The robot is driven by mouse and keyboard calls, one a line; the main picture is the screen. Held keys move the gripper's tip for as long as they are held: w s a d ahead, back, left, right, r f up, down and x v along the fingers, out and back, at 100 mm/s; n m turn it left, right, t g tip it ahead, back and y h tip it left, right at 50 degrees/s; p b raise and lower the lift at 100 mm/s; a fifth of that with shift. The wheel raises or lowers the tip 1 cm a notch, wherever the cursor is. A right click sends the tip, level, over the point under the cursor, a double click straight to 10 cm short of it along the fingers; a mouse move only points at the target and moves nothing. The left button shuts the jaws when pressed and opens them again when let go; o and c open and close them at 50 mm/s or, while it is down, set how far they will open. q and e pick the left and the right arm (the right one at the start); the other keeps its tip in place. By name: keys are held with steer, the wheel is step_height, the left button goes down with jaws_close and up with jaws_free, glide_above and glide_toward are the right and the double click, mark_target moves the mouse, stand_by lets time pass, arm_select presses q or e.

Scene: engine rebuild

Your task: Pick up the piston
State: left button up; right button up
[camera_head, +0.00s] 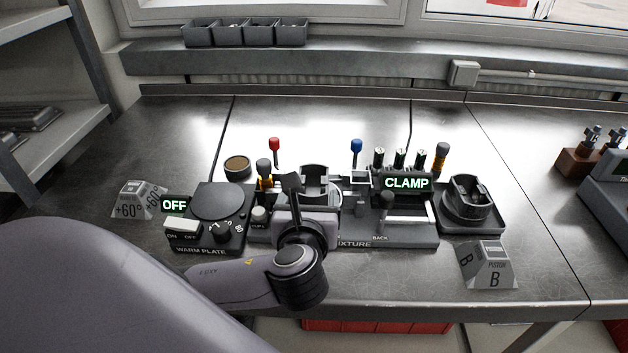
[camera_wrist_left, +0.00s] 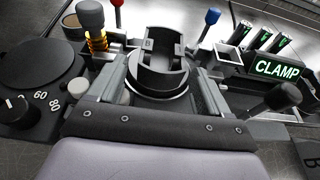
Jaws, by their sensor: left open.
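One dark grey piston (camera_wrist_left: 158,80) stands in the middle of the fixture, skirt and cut-outs upward; it also shows in the head view (camera_head: 318,174). My left gripper (camera_head: 305,196) reaches in from the front. In the left wrist view, the open fingers of my left gripper (camera_wrist_left: 163,72) lie to either side of this piston; contact cannot be told. A second dark piston-like part (camera_head: 472,192) sits in a tray at the right, behind a sign (camera_head: 489,264) reading PISTON B. My right gripper is not in view.
A warm plate (camera_head: 218,200) marked OFF stands left of the fixture (camera_head: 410,237). A lit CLAMP display (camera_head: 407,183), red knob (camera_head: 274,145) and blue knob (camera_head: 356,146) rise around the fixture. A +60° sign (camera_head: 133,200) stands far left. The rear bench is clear.

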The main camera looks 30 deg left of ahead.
mark_target(314, 172)
arm_select(q)
steer(key=shift+r+x, duration=0.15)
steer(key=shift+x, duration=1.7)
steer(key=shift+r+x, duration=0.1)
steer(key=shift+x, duration=1.75)
steer(key=shift+w+d, duration=0.15)
steer(key=c, duration=1.1)
steer(key=shift+o, duration=0.2)
steer(key=shift+r, duration=0.1)
step_height(314, 172, up, 20)
steer(key=shift+d, duration=0.1)
